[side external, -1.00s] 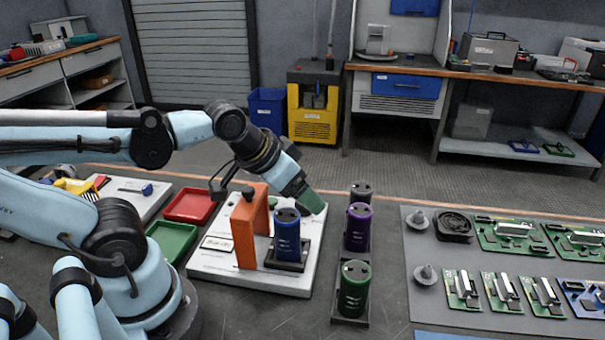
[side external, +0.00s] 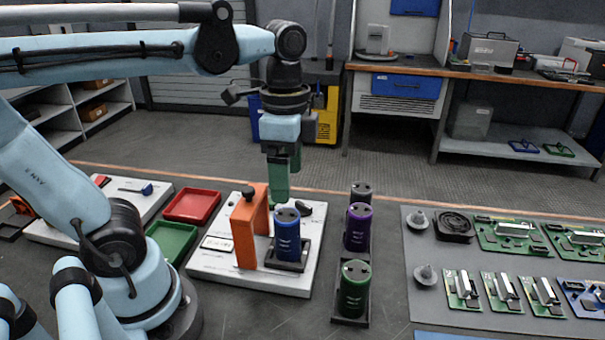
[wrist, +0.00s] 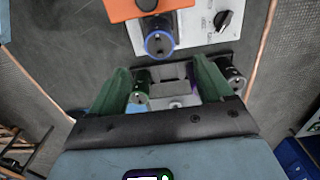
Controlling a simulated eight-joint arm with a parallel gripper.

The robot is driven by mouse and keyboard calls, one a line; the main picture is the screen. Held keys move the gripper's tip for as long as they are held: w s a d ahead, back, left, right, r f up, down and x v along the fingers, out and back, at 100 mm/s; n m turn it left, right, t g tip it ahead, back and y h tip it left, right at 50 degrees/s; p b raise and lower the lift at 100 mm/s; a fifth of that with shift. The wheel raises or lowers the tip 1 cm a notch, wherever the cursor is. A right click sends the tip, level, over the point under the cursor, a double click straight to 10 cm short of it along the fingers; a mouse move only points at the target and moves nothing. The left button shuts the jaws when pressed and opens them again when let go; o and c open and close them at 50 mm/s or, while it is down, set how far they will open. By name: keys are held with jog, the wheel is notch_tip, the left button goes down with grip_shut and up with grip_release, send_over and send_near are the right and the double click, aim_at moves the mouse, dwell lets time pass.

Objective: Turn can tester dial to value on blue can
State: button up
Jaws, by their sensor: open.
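The blue can (side external: 287,235) stands upright in a dark holder on the white tester board (side external: 230,272), beside the orange bracket (side external: 245,232). It also shows at the top of the wrist view (wrist: 159,42). The black tester dial (wrist: 223,20) is at the upper right of the wrist view, with small printed marks to its left that I cannot read. In the side view the dial (side external: 305,208) sits behind the can. My gripper (side external: 279,192) points down above the back of the board, its green fingers (wrist: 162,85) open and empty, apart from dial and can. The value on the can is unreadable.
Black, purple (side external: 357,228) and green (side external: 353,292) cans stand in a rack right of the board. Red (side external: 192,205) and green (side external: 172,241) trays lie left. A grey mat (side external: 470,250) with circuit boards lies right. The board's small display (side external: 217,243) is unreadable.

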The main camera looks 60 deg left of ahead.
aim_at(287, 215)
jog(key=shift+s+a+f, duration=0.1)
jog(key=shift+s+f, duration=0.05)
jog(key=shift+f, duration=5.6)
jog(key=shift+c, duration=0.3)
jog(key=c, duration=1.4)
jog(key=shift+r, duration=0.2)
